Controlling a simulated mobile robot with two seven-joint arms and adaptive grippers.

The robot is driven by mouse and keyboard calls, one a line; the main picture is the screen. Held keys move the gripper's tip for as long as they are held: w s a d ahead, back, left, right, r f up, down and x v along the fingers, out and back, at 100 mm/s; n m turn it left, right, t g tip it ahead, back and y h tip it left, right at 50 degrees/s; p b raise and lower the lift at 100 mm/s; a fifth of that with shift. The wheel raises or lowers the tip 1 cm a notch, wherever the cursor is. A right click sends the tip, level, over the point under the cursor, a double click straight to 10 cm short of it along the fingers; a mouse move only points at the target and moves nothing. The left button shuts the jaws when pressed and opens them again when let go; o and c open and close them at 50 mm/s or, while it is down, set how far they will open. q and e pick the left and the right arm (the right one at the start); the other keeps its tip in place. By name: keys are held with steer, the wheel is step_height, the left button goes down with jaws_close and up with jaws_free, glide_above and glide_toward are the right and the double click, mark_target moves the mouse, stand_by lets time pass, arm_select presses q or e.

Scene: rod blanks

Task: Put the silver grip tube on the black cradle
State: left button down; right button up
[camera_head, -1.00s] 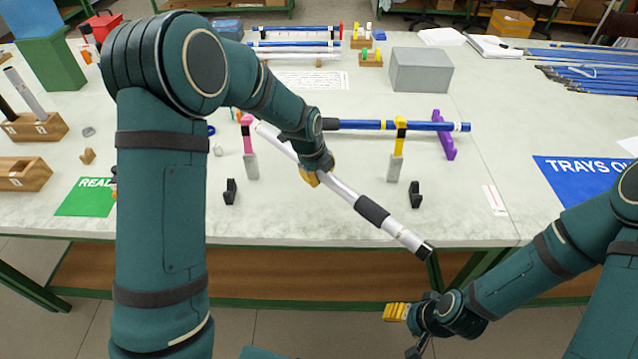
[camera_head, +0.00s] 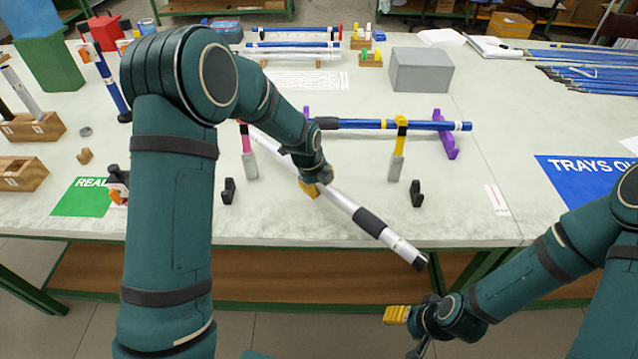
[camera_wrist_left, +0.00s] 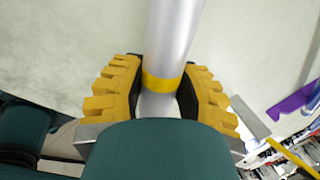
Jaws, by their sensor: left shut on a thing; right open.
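My left gripper (camera_head: 316,188) is shut on the silver grip tube (camera_head: 345,203). The tube has a black grip band and a black end cap, and slants from the upper left down to the right, its capped end over the table's front edge. In the left wrist view the tube (camera_wrist_left: 174,40) runs between the yellow fingers of the gripper (camera_wrist_left: 162,90), with a yellow band on it there. The black cradle is two separate small black holders, one on the left (camera_head: 228,191) and one on the right (camera_head: 416,194); both look empty. My right gripper (camera_head: 397,314) is open and empty, in front of the table.
Behind the cradle, a blue rod (camera_head: 375,124) lies on purple supports (camera_head: 446,135), with pink and yellow-topped stands (camera_head: 398,160) near it. A grey box (camera_head: 421,70) stands further back. A green mat (camera_head: 82,197) and wooden blocks are at the left.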

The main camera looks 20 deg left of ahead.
arm_select(q)
steer(key=c, duration=0.7)
jaws_free()
steer(key=shift+r, duration=0.1)
steer(key=shift+r+p, duration=0.25)
steer(key=shift+p, duration=0.1)
steer(key=p+v, duration=0.2)
steer(key=v, duration=1)
steer(key=shift+r+p, duration=0.25)
steer(key=shift+p, duration=0.1)
steer(key=shift+s, duration=0.1)
